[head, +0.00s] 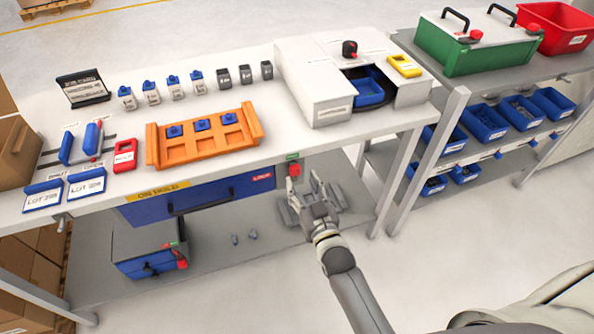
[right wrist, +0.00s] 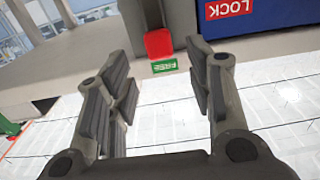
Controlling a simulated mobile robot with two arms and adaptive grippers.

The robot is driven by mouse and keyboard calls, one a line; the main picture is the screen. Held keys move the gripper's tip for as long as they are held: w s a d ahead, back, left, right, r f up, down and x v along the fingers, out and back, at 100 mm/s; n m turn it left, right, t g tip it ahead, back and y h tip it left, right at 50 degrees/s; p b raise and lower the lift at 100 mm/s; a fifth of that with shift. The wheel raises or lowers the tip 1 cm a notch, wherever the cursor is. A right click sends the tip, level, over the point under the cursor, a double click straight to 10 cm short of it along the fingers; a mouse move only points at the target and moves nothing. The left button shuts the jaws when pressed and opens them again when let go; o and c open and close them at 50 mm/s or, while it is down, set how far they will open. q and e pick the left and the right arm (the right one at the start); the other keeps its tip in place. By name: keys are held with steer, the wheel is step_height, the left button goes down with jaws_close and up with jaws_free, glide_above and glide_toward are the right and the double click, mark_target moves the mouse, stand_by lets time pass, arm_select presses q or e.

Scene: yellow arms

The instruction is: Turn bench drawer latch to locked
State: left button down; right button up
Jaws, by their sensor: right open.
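The blue bench drawer (head: 215,195) sits under the bench top and looks shut. A red LOCK label (head: 262,177) is at its right end, and it also shows upside down in the right wrist view (right wrist: 228,9). The red latch handle (head: 294,170) is right of the drawer, just below a green FREE label (head: 293,156). In the right wrist view the red latch (right wrist: 158,43) lies beside the green label (right wrist: 164,66). My right gripper (head: 317,190) is open and empty, just short of the latch, its fingers either side of it in the wrist view. My left gripper is out of view.
The bench top (head: 225,92) overhangs the latch, and a bench leg (head: 397,180) stands to the right. A lower shelf (head: 225,262) holds a grey and blue box (head: 150,250) and two small grey pieces. The floor in front is clear.

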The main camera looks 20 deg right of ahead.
mark_target(296, 171)
steer(key=shift+w+a, duration=0.1)
steer(key=shift+w, duration=2.4)
jaws_close()
